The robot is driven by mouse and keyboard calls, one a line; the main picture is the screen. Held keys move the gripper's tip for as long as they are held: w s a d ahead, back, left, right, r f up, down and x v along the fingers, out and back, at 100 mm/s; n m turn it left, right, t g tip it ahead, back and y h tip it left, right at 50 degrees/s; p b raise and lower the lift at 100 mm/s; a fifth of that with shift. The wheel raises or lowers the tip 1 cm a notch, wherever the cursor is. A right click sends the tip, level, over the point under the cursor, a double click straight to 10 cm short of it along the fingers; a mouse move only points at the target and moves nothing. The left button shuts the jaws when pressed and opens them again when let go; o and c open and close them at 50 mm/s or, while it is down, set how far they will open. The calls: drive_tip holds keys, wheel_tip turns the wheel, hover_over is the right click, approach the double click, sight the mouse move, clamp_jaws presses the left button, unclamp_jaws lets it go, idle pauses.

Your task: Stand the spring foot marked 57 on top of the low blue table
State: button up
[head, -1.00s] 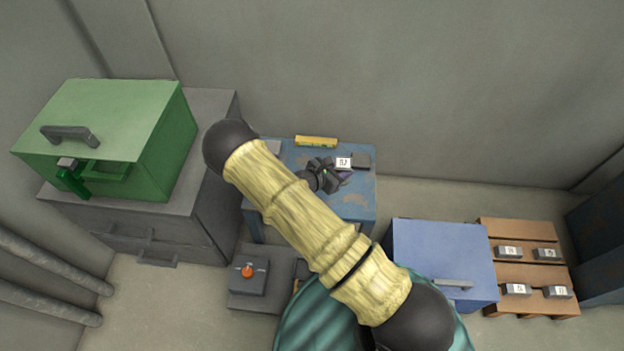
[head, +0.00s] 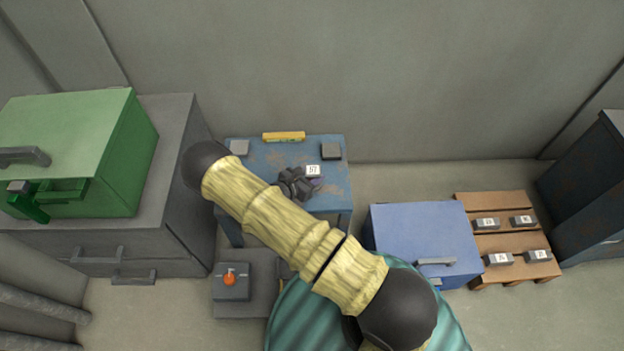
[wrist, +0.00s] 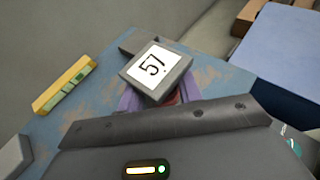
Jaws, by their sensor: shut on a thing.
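The spring foot marked 57 (head: 313,169) is a small grey block with a white label on top. It also shows in the wrist view (wrist: 158,71), label facing the camera. My gripper (head: 297,184) is shut on it; the purple fingers (wrist: 128,101) show beside and below it. The low blue table (head: 272,157), worn and rust-patched, is beneath the held foot. I cannot tell whether the foot's underside touches the tabletop.
Two grey blocks, left (head: 239,148) and right (head: 331,151), stand on the table's back corners. A yellow bar (head: 284,137) lies at its back edge. A blue box (head: 420,235) and a pallet (head: 497,215) with several labelled blocks are to the right. A green box (head: 90,150) is left.

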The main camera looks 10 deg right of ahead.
drive_tip(key=shift+f, duration=0.95)
drive_tip(key=shift+f, duration=0.15)
drive_tip(key=o, duration=1.2)
drive_tip(key=shift+r, duration=0.2)
drive_tip(key=p+v, duration=0.2)
drive_tip(key=v, duration=1)
